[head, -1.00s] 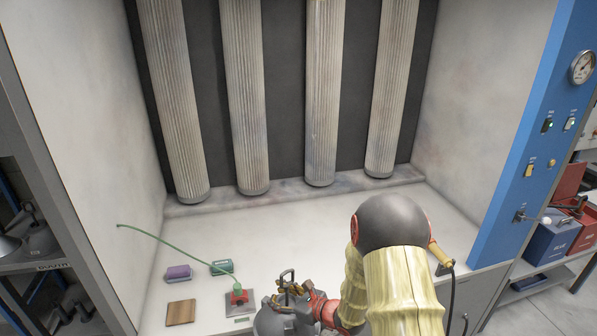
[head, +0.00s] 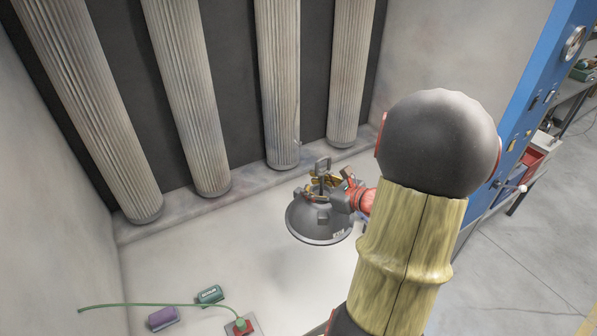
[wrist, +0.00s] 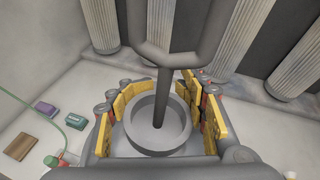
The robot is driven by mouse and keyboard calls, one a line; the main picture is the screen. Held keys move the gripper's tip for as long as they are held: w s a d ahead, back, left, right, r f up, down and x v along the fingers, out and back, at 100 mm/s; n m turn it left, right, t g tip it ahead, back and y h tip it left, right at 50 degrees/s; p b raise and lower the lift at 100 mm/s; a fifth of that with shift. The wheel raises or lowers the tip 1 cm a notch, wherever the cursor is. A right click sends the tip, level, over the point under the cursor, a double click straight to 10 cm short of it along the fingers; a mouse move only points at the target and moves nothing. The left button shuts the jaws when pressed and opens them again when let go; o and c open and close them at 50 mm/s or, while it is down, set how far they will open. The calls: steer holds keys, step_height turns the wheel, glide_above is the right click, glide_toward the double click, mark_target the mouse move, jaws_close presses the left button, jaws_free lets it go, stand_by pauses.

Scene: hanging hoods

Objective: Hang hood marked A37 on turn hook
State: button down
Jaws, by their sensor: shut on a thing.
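A grey dome-shaped hood (head: 318,222) hangs from my gripper (head: 325,183) above the white floor of the booth. A small pale tag shows on its lower right rim, but its marking is too small to read. In the wrist view, the yellow-padded fingers of my gripper (wrist: 168,112) are shut around the hood's round collar (wrist: 158,130). The hood's stem and upper loop (wrist: 170,55) rise between and above the fingers. I cannot pick out the turn hook in these views.
Several ribbed pale columns (head: 280,90) hang along the dark back wall, close behind the hood. A purple block (head: 163,318), a green block (head: 210,294) and a red-topped fixture with a green cable (head: 240,326) lie at the front left. A blue panel (head: 520,130) stands at right.

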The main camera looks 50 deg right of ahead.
steer(key=w+d, duration=0.2)
steer(key=w, duration=0.5)
steer(key=shift+d, duration=0.2)
stand_by(0.4)
steer(key=shift+w+f+b, duration=0.15)
steer(key=shift+w+b, duration=0.3)
steer(key=shift+b, duration=0.05)
steer(key=shift+w+d, duration=0.1)
steer(key=shift+w, duration=0.05)
stand_by(0.5)
steer(key=shift+w+d, duration=0.3)
steer(key=shift+w, duration=0.65)
steer(key=shift+w+d+b, duration=0.1)
steer(key=shift+w+b, duration=0.15)
steer(key=shift+b, duration=0.1)
steer(key=shift+w+d+b, duration=0.2)
steer(key=shift+w, duration=0.4)
steer(key=shift+w+d+b, duration=0.15)
steer(key=shift+w, duration=0.45)
